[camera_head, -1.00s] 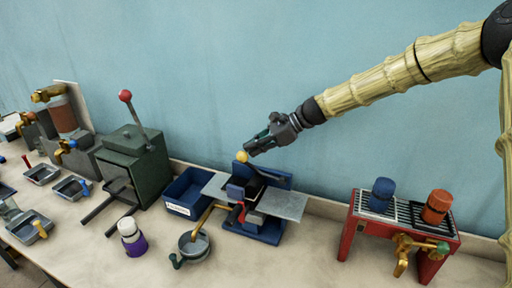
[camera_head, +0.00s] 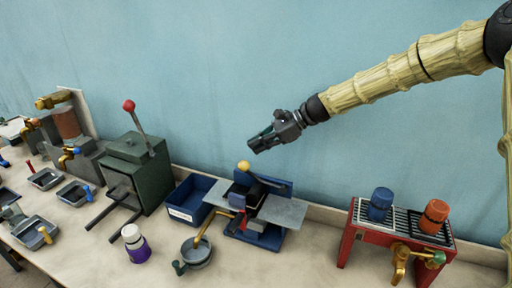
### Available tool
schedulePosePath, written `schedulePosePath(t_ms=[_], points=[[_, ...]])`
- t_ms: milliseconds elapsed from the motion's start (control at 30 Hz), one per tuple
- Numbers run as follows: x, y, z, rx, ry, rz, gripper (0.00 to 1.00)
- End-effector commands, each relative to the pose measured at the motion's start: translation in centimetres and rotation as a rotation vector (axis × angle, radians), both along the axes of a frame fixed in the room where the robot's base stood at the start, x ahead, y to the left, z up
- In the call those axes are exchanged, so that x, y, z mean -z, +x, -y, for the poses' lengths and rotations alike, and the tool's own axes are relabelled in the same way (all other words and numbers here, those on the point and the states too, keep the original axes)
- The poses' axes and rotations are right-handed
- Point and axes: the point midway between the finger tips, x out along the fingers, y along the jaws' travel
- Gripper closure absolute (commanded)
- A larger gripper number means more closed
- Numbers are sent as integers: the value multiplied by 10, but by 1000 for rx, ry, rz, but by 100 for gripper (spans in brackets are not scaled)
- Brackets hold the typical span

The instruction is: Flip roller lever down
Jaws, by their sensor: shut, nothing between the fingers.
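The blue roller machine (camera_head: 258,236) stands on the bench near the middle of the picture, with grey plates out to both sides. A lever with a yellow ball knob (camera_head: 243,165) rises from it, the knob at its upper left and a dark bar sloping down to the right. My gripper (camera_head: 254,146) is shut and empty. In the picture its tips are just above and right of the yellow knob, with a small gap. Depth between them is hard to tell.
A blue bin (camera_head: 188,199) and a green press (camera_head: 134,168) with a red-knobbed lever stand left of the machine. A round pan (camera_head: 196,252) and a purple-based bottle (camera_head: 136,243) are in front. A red rack (camera_head: 372,234) with blue and orange cups stands right.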

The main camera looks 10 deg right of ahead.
Motion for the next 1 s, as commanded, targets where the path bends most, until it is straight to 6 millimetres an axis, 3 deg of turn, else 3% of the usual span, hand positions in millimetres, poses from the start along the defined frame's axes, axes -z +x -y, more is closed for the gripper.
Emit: schedulePosePath(t_ms=[33, 400, 1000], points=[[-11, 1, 2, 1, 0, 1, 100], [-49, 8, 14, 3, -1, -1, 100], [-54, 10, 16, 3, 0, -1, 100]])
